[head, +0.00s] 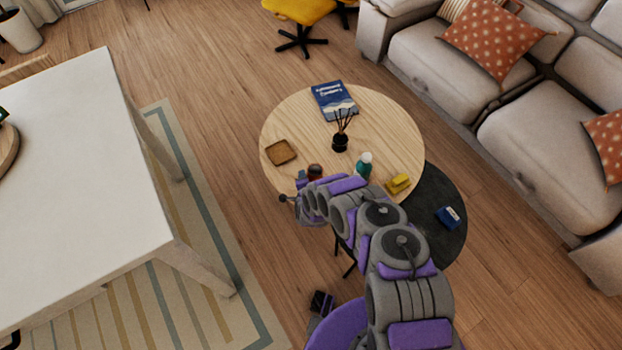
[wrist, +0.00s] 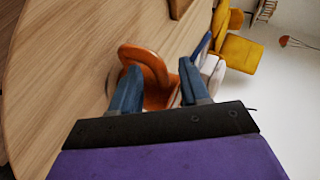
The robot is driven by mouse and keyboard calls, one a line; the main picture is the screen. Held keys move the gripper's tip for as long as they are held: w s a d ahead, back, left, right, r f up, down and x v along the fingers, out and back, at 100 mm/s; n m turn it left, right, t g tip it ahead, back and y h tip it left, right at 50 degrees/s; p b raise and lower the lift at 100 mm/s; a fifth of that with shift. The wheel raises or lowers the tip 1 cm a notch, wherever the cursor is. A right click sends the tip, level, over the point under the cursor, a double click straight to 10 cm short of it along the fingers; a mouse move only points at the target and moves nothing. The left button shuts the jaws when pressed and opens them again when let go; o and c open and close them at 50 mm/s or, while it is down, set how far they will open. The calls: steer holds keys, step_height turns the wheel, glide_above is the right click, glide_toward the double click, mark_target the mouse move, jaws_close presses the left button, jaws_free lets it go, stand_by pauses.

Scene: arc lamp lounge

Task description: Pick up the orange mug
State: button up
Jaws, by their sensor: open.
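The orange mug (head: 315,171) stands on the near side of the round wooden table (head: 385,125) in the head view, partly hidden by my arm. In the wrist view the mug (wrist: 147,62) shows between the two blue fingers of my gripper (wrist: 157,76), which are open. One finger lies on each side of it, and the lower part of the mug is partly covered by them. I cannot tell whether either finger touches it. In the head view my gripper (head: 299,184) is small at the table's near edge, beside the mug.
On the table are a square wooden tray (head: 281,152), a black reed diffuser (head: 340,143), a blue book (head: 334,100), a green bottle with a white top (head: 364,166) and a yellow object (head: 398,184). A lower dark table (head: 436,192) adjoins. A white table (head: 80,165) stands left.

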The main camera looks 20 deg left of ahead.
jaws_close()
stand_by(0.7)
